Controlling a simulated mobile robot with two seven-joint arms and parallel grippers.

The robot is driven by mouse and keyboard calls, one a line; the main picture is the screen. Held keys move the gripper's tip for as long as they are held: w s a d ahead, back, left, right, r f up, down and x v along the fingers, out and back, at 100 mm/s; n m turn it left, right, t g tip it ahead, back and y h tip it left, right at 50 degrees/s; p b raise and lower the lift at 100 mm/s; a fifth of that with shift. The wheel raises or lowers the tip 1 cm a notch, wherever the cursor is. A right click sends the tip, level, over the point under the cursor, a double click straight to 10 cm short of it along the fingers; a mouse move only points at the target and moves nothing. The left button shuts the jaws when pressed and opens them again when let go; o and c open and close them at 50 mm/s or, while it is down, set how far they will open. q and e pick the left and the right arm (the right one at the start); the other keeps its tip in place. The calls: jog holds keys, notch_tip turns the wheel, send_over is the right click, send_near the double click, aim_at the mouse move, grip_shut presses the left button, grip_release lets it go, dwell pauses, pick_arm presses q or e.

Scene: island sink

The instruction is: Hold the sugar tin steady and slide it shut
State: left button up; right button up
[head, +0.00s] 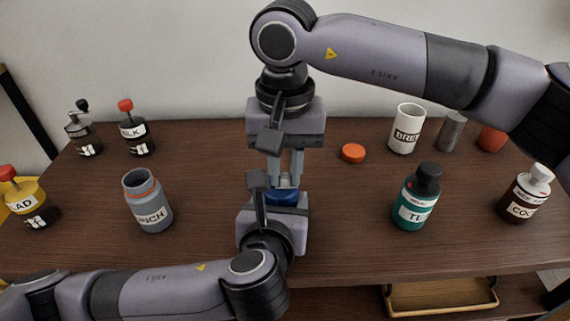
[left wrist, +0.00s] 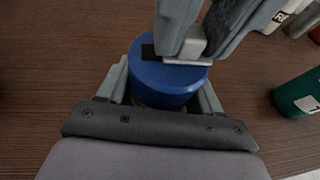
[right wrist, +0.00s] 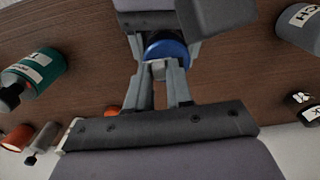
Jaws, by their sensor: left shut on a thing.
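The sugar tin is the round blue tin (left wrist: 163,84), upright with a dark slot (left wrist: 148,51) in its top. It shows partly in the head view (head: 283,197) and the right wrist view (right wrist: 168,48). My left gripper (head: 273,208) is shut around its sides. My right gripper (right wrist: 158,72) comes down from above, its fingertips on either side of a light grey tab (left wrist: 186,61) on the lid. Whether they press on the tab I cannot tell. The grippers hide much of the tin.
A grey open jar (head: 148,205) stands left of the grippers; a teal bottle (head: 415,200) and a brown bottle (head: 524,195) stand right. An orange lid (head: 353,153) and a white mug (head: 406,130) are behind. The tabletop just right of the grippers is clear.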

grip_shut()
jog(key=shift+a, duration=0.9)
jog(key=o, duration=0.6)
grip_release()
jog(key=shift+c, duration=0.2)
notch_tip(320, 180, up, 12)
pick_arm(q)
jog(key=o, duration=1.2)
